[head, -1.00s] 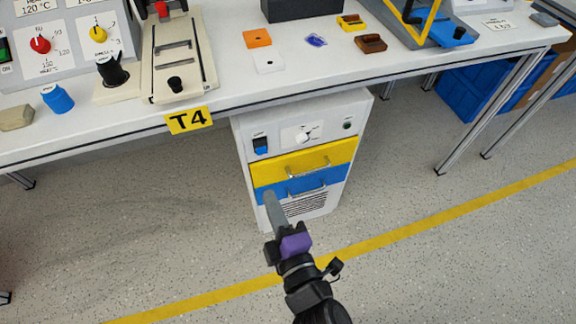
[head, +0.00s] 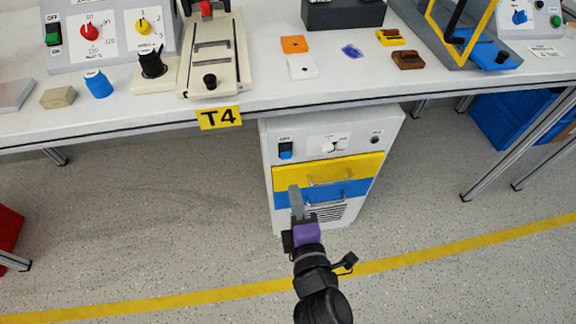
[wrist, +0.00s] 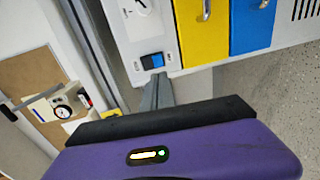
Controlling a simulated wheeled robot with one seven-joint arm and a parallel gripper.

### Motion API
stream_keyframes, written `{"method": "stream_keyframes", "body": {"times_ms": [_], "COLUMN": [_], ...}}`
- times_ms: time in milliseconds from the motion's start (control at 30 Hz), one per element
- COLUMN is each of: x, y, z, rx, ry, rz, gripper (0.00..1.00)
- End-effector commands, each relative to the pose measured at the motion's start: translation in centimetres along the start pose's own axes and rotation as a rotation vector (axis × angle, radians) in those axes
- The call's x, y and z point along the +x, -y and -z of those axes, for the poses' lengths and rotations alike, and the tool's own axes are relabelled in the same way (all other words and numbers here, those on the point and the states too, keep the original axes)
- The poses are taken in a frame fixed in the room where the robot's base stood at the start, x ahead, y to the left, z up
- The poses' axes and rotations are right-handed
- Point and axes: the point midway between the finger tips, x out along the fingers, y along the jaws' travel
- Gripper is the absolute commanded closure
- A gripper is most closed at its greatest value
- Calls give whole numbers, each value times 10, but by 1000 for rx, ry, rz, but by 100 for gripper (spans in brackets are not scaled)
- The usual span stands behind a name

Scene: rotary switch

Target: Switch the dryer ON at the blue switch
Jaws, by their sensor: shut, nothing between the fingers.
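The dryer (head: 267,165) is a white cabinet under the table, with a yellow drawer (head: 290,177) above a blue drawer. The blue switch (head: 285,151) is a small rocker at the upper left of its front panel. It also shows in the wrist view (wrist: 152,60), with a lettered label beside it. My gripper (head: 295,190) is shut and empty, its grey fingers pointing up in front of the drawers, below the switch. In the wrist view the fingertips (wrist: 160,78) appear just beside the switch; I cannot tell whether they touch it.
The white table (head: 330,92) with the T4 tag overhangs the dryer. A white dial (head: 328,146) and a green button (head: 375,139) sit right of the switch. Drawer handles protrude. The floor in front is clear.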

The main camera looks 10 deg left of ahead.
Motion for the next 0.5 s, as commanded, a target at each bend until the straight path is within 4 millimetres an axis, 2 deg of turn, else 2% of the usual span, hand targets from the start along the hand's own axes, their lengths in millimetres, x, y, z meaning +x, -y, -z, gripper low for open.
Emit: {"method": "stream_keyframes", "body": {"times_ms": [33, 200, 500], "x": [12, 45, 87], "y": [0, 1, 1], "z": [0, 0, 0], "rx": [1, 1, 1], "ry": [-1, 0, 0], "rz": [-3, -2, 0], "gripper": [100, 100, 100]}}
